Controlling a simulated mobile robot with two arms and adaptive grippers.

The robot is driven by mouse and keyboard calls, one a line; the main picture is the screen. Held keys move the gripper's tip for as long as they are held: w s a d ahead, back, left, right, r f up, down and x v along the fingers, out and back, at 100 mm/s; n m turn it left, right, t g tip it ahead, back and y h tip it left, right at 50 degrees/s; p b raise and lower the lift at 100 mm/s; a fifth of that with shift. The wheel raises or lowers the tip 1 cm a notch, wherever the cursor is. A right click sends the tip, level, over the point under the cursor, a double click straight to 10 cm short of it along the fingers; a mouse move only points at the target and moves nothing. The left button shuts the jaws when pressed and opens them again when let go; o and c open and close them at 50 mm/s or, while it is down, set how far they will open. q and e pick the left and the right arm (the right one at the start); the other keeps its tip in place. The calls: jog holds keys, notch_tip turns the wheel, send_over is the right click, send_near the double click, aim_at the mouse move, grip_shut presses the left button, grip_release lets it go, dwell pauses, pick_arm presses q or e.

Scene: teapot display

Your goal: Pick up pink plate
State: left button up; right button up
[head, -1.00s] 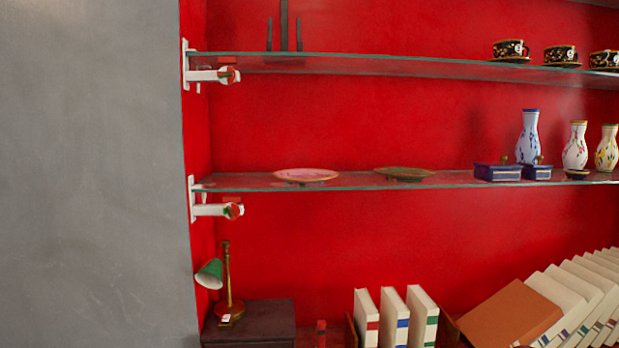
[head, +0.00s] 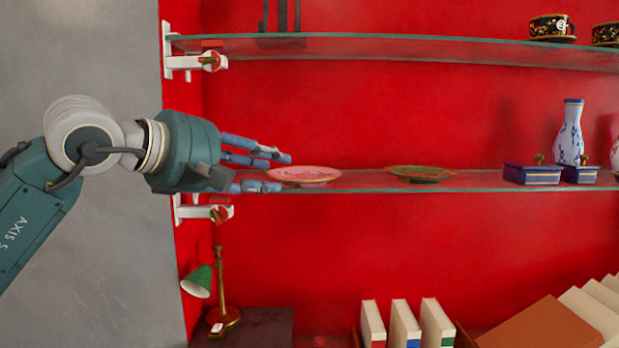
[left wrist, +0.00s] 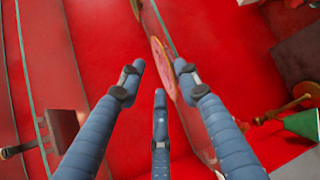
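The pink plate (head: 304,174) lies flat on the middle glass shelf (head: 470,182), near the shelf's left end. My left gripper (head: 275,170) reaches in from the left at shelf height, with its fingers pointing right at the plate's left edge. The fingers are spread and nothing is between them. In the head view I cannot tell whether a fingertip touches the plate. The left wrist view shows the pink plate (left wrist: 161,58) beyond the spread fingers (left wrist: 157,82), partly hidden by them. My right gripper is not in view.
A green-brown plate (head: 420,173) lies right of the pink one. Farther right stand blue boxes (head: 532,174) and a white vase (head: 570,130). The upper glass shelf (head: 400,44) is above. A green lamp (head: 198,282) and books (head: 405,325) stand below.

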aim_at(305, 182)
pick_arm(q)
jog(key=p+x, duration=0.2)
jog(key=x, duration=0.3)
jog(key=p+x, duration=0.3)
jog(key=x, duration=0.2)
jog(key=shift+w+d+f, duration=0.1)
jog(key=shift+w+f, duration=0.15)
jog(key=shift+f, duration=0.05)
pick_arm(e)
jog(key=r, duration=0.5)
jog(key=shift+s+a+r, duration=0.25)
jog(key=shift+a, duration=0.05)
pick_arm(q)
jog(key=shift+s+r, duration=0.1)
grip_shut()
